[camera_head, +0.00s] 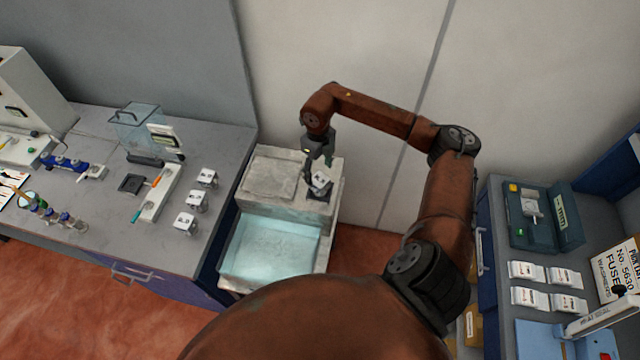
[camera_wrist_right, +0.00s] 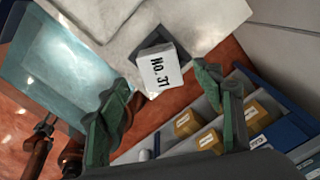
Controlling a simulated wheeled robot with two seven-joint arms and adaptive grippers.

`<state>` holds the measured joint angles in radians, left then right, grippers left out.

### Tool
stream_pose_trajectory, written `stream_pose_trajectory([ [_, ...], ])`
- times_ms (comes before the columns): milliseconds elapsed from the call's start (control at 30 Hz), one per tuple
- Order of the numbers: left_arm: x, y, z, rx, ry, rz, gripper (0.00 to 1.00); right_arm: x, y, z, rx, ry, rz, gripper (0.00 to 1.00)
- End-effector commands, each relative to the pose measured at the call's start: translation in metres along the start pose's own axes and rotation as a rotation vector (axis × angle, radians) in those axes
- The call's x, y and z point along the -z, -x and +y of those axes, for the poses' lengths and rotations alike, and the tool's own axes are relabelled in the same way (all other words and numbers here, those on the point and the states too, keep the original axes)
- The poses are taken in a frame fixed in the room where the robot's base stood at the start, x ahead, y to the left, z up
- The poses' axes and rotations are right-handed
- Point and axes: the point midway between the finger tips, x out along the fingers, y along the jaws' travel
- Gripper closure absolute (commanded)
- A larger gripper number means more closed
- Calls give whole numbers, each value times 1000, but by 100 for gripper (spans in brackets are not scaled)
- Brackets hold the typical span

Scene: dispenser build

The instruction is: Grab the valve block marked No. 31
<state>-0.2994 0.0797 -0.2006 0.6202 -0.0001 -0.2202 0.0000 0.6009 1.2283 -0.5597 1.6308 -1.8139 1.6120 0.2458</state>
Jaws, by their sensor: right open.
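The valve block (camera_wrist_right: 160,70) is white, and its upper face reads "No. 31" in the right wrist view. It rests on a dark square at the corner of a pale, worn stand, and it also shows in the head view (camera_head: 321,182). My right gripper (camera_wrist_right: 165,82) is open, with its two green fingers apart and nothing between them. In the head view the right gripper (camera_head: 316,166) is just above the block and partly covers it. I see no contact. My left gripper is not in view.
The pale stand (camera_head: 288,210) has a raised slab and a bluish basin (camera_head: 270,250). On the left bench (camera_head: 100,215), several white blocks (camera_head: 197,200) stand near a clear guard (camera_head: 135,125). A right bench holds white packets (camera_head: 527,271) and a dark case (camera_head: 530,235).

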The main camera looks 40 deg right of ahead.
Motion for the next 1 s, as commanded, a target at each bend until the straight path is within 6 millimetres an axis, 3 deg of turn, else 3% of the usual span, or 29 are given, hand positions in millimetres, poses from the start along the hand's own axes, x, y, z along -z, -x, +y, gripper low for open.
stream_pose_trajectory([
  [600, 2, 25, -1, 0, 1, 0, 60, 5, -67, 1, -6, 1, -1, 39],
  [800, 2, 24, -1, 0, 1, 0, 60, 4, -68, 0, -5, 2, -2, 40],
  [1000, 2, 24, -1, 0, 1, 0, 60, 4, -68, 0, -5, 3, -2, 54],
])
